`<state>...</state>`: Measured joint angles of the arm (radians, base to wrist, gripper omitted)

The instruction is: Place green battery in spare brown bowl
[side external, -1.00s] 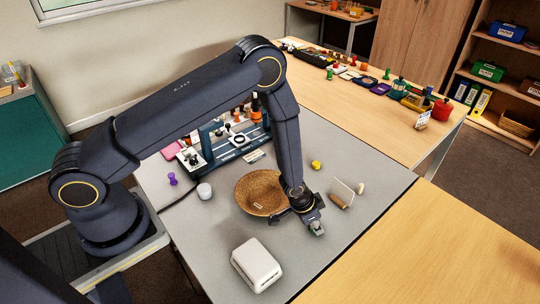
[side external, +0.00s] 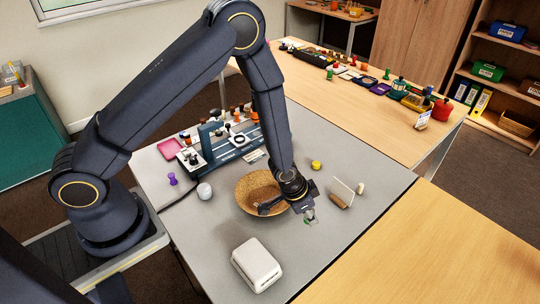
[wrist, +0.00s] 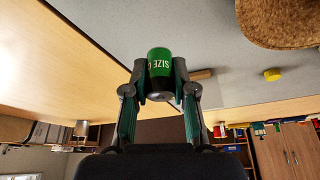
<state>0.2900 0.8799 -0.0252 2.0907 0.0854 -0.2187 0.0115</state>
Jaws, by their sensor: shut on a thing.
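My gripper (side external: 308,213) is just right of the brown bowl (side external: 249,198) in the side view. It is shut on the green battery (wrist: 160,61), which sits between the fingers with its printed "SIZE" label showing in the wrist view. In the side view the battery (side external: 309,220) is small and partly hidden by the fingers. The bowl is round, woven or cork-like, and its right side is hidden behind my gripper. Part of the bowl (wrist: 285,22) also shows at the top right of the wrist view.
A white box (side external: 256,264) stands at the front of the grey table. A yellow piece (side external: 316,165), a brown block with an upright card (side external: 341,198) and a white knob (side external: 204,191) lie around the bowl. A rack of tools (side external: 225,137) stands behind. The front right tabletop is clear.

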